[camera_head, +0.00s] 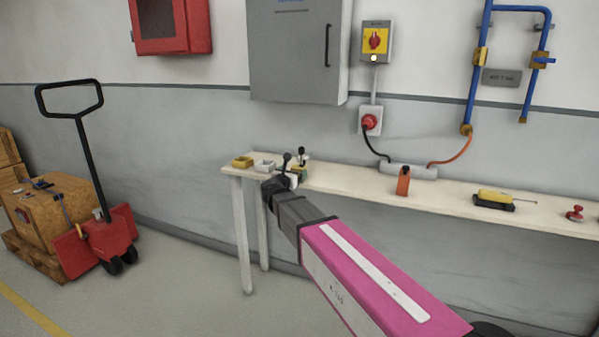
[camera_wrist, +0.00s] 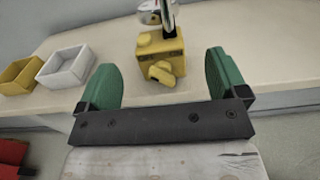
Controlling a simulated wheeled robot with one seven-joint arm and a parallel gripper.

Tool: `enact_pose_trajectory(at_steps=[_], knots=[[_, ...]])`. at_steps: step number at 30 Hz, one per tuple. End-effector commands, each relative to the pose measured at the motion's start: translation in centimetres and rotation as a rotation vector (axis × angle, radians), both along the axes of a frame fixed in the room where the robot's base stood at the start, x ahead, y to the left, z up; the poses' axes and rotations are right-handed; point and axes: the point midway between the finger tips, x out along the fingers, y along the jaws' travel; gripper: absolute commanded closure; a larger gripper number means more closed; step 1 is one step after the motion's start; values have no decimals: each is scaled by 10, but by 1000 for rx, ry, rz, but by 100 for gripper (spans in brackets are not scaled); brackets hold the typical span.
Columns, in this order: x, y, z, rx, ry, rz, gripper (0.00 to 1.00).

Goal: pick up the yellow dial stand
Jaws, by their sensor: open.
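The yellow dial stand (camera_wrist: 150,50) is a yellow block with a knob on its front and a dark upright post rising from its top. It stands on the pale bench (camera_wrist: 255,55), in the wrist view just beyond and between my fingertips. My gripper (camera_wrist: 160,63) is open, one green finger to each side of the stand, with nothing held. In the head view my gripper (camera_head: 291,177) is over the bench's left end, and the stand is mostly hidden there behind my arm and gripper.
A yellow tray (camera_head: 243,161) and a white tray (camera_head: 265,166) sit left of the gripper. The wall is behind the bench.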

Motion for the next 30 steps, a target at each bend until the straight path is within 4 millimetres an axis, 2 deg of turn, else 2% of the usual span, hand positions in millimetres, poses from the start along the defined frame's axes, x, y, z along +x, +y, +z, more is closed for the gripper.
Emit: enact_pose_trajectory(at_steps=[5, 13, 21, 23, 27, 30], knots=[[12, -3, 0, -1, 0, 0, 8], [47, -14, -1, -1, 0, -1, 8], [50, -17, -1, -2, 1, 0, 8], [50, -17, -1, -2, 1, 0, 25], [50, -17, -1, -2, 1, 0, 70], [50, -16, -1, -2, 1, 0, 100]])
